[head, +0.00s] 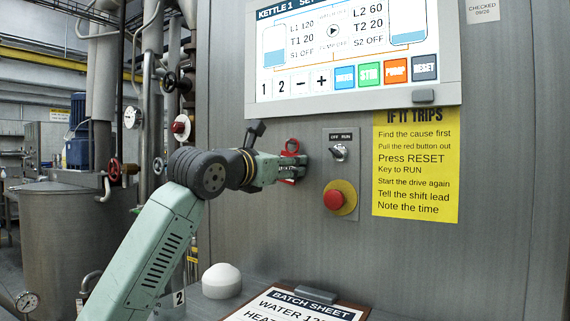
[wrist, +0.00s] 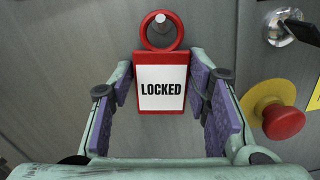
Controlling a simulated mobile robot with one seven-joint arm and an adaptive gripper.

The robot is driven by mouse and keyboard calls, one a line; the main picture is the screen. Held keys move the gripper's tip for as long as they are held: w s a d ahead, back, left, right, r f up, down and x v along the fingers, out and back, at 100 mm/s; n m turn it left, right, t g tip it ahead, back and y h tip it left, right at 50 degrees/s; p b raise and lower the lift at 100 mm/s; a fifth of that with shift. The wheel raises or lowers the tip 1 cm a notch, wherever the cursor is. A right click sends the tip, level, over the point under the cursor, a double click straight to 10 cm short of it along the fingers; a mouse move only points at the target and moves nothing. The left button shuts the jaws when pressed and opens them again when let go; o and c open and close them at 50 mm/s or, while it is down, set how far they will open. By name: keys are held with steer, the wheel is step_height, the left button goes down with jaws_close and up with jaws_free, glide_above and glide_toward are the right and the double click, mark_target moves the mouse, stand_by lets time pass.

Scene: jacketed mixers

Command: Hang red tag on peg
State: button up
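The red tag (wrist: 162,110), with a white face reading LOCKED, hangs upright in the wrist view, its red ring (wrist: 145,36) at the top. The pale end of the peg (wrist: 159,19) shows inside the ring, near its upper edge, so the ring appears to be around the peg. My gripper (wrist: 162,88) has one purple-padded finger at each side edge of the tag and appears shut on it. In the head view the tag's ring (head: 292,146) shows above my gripper (head: 291,170), whose fingers hide much of the tag; the peg is hard to make out there.
Right of the tag are a key switch (head: 339,151) and a red stop button (head: 334,199) on a yellow base. A control screen (head: 350,50) juts out above. A white dome (head: 221,281) and a batch sheet clipboard (head: 300,303) lie below. The panel beneath the tag is clear.

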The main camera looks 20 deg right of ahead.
steer(key=o, duration=0.4)
